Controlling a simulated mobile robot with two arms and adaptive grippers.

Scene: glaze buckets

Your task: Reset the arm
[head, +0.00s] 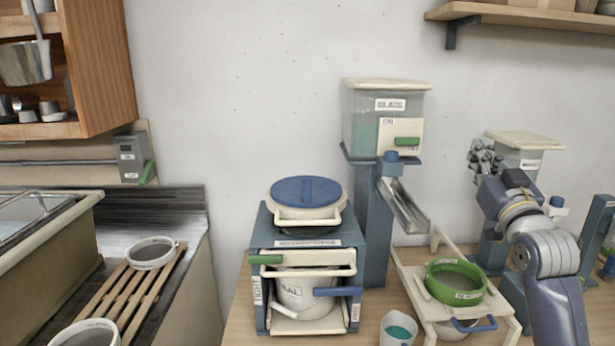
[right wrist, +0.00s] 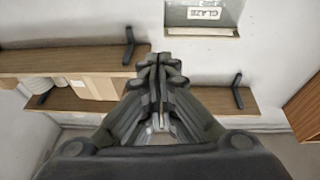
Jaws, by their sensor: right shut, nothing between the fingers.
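My right arm comes in from the lower right of the head view and is raised. Its gripper (head: 484,158) is up in front of the second glaze container at the right. In the right wrist view the gripper (right wrist: 160,62) has its fingers together, with nothing between them. In that view the wall shelves (right wrist: 70,62) and a container labelled GLAZE (right wrist: 203,14) show behind it. My left gripper does not show in either view.
A glaze dispenser (head: 388,122) with a metal chute stands mid-table. Left of it is a blue frame (head: 262,238) holding a white bucket (head: 302,291), with a blue-lidded pot (head: 306,192) on top. A green-rimmed sieve (head: 455,284) rests on a stand. A slatted rack (head: 126,291) lies at the left.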

